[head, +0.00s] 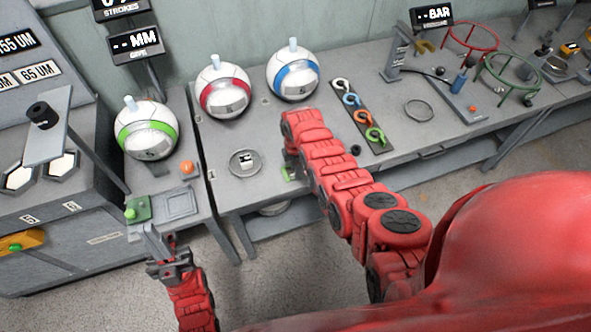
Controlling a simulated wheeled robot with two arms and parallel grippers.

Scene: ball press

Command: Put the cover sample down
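I cannot pick out the cover sample for certain in the head view. My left gripper (155,235) is at the front edge of the left bench, just below a green block with a round green knob (138,208). I cannot tell whether it touches the block or how wide its fingers are. My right gripper (291,168) reaches down to the middle bench, right of a round metal dish (245,163) with a small object in it. A small light green piece (287,174) shows at its fingertips; my arm hides most of it. Two pale hexagonal plates (58,165) lie at the far left.
Balls with a green band (147,130), a red band (225,90) and a blue band (292,73) stand along the benches. A dark strip with coloured hooks (359,115) lies right of my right arm. A square plate (178,203) and an orange button (186,167) are near my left gripper.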

